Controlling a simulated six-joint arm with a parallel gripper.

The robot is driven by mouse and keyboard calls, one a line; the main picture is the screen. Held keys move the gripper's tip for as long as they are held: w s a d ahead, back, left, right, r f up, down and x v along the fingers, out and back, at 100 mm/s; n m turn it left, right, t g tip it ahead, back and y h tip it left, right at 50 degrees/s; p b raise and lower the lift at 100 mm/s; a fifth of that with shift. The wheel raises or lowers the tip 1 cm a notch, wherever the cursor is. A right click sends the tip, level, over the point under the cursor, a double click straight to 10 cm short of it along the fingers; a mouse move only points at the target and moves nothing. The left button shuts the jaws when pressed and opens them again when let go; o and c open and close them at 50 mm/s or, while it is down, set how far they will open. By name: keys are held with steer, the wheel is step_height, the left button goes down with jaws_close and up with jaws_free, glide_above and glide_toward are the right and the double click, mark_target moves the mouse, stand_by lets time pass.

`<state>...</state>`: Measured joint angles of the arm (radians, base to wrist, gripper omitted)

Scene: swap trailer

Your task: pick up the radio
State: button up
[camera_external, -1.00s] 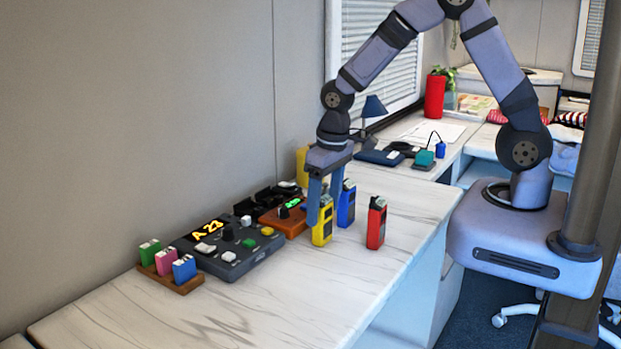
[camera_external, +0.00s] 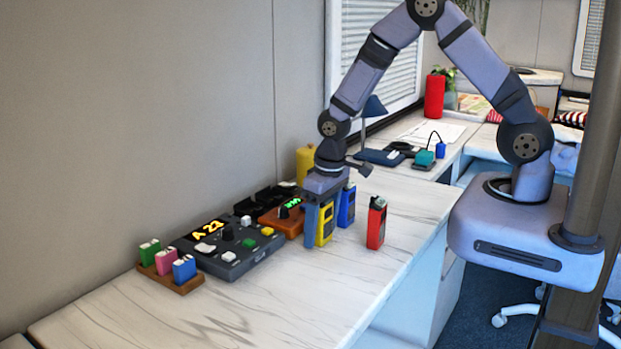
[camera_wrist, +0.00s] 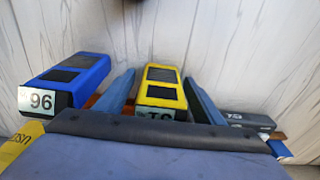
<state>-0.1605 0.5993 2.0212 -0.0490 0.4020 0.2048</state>
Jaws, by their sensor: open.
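Three radios stand upright on the marble counter. The yellow radio (camera_external: 325,227) is at my gripper (camera_external: 318,240), which points down over it. In the wrist view the yellow radio (camera_wrist: 160,88) lies between the two blue fingers of my gripper (camera_wrist: 160,95), with a visible gap on its sides. The jaws are open. The blue radio (camera_external: 347,207) stands just behind and right of the gripper; in the wrist view it is outside the left finger, and its label reads 96 (camera_wrist: 42,99). The red radio (camera_external: 376,223) stands apart to the right, near the counter's front edge.
A dark control panel (camera_external: 230,262) with a lit display lies left of the gripper. An orange-brown charger unit (camera_external: 286,219) sits close behind it. A wooden rack (camera_external: 172,281) holds green, pink and blue blocks at far left. The counter front (camera_external: 310,290) is clear.

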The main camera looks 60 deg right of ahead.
steer(key=c, duration=1.4)
steer(key=shift+c, duration=0.2)
steer(key=shift+r, duration=0.15)
step_height(320, 180, up, 10)
steer(key=shift+f+b, duration=0.1)
steer(key=shift+b, duration=0.45)
steer(key=w+p, duration=0.1)
steer(key=w, duration=0.2)
steer(key=w+r+p, duration=0.1)
steer(key=w, duration=0.3)
steer(key=w+p, duration=0.1)
steer(key=w, duration=0.3)
steer(key=shift+w+a+r, duration=0.15)
steer(key=shift+w+a, duration=0.05)
steer(key=shift+a, duration=0.2)
steer(key=w+f+p, duration=0.2)
steer(key=w+p, duration=0.2)
steer(key=w, duration=0.6)
steer(key=shift+w+d+f, duration=0.2)
steer(key=shift+w+f, duration=0.05)
steer(key=shift+w, duration=0.1)
